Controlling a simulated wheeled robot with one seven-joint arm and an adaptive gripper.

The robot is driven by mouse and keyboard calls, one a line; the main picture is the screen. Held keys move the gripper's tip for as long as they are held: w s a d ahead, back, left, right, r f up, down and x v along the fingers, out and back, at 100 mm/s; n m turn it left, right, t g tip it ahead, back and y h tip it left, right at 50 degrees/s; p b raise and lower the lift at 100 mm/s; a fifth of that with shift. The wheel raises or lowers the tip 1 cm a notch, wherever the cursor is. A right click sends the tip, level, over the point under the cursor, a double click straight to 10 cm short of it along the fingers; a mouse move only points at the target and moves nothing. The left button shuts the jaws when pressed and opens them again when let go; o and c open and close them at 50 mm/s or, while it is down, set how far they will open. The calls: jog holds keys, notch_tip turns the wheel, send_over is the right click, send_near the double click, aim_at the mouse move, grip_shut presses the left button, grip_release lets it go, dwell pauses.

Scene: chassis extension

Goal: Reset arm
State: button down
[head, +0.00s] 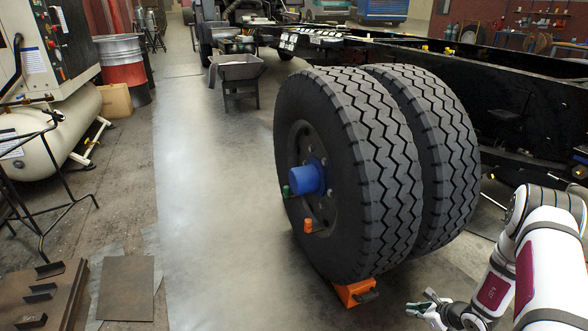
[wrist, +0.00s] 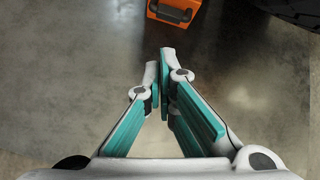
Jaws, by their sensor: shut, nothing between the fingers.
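My gripper (head: 428,303) is low at the bottom right of the head view, in front of and to the right of the double truck wheel. In the wrist view my gripper (wrist: 162,75) has its teal-padded fingers together at the tips, with nothing between them. It points over the bare floor toward an orange block. My white arm reaches in from the right edge of the head view and is bent downward.
The dual truck tyres (head: 350,165) stand close to my arm. An orange wheel chock (head: 354,292) sits under them and also shows in the wrist view (wrist: 174,10). A black chassis rail (head: 510,80) runs behind. The floor left of the wheel is clear.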

jog(key=w+a+r+n+y, duration=0.1)
jog(key=w+a+r+n, duration=0.15)
jog(key=r, duration=0.45)
jog(key=w+a+r+n+y, duration=0.1)
jog(key=w+a+r+n, duration=0.15)
jog(key=r, duration=0.45)
jog(key=s+a+r+n+g+y, duration=0.2)
jog(key=a+r+n, duration=0.45)
jog(key=r, duration=0.65)
jog(key=s+a+r+n+g+y, duration=0.1)
jog(key=s+a+r+n, duration=0.2)
jog(key=a+r, duration=0.85)
jog(key=s+a+r+n+g+h, duration=0.15)
jog(key=s+r+n, duration=0.25)
jog(key=s+r, duration=0.4)
jog(key=s+a+r+n+g, duration=0.3)
jog(key=s+r+n, duration=0.15)
jog(key=s, duration=0.55)
jog(key=s+d+r+n+h, duration=0.1)
jog(key=s+d+n+h, duration=0.25)
jog(key=s, duration=0.65)
jog(key=s+d+r+n+h, duration=0.1)
jog(key=s+d+n+h, duration=0.2)
jog(key=s, duration=0.7)
notch_tip(320, 180, up, 32)
jog(key=m+t+p, duration=0.1)
jog(key=t+p, duration=0.3)
jog(key=p, duration=2.6)
jog(key=shift+w+d+h, duration=0.3)
jog(key=shift+w+d, duration=0.05)
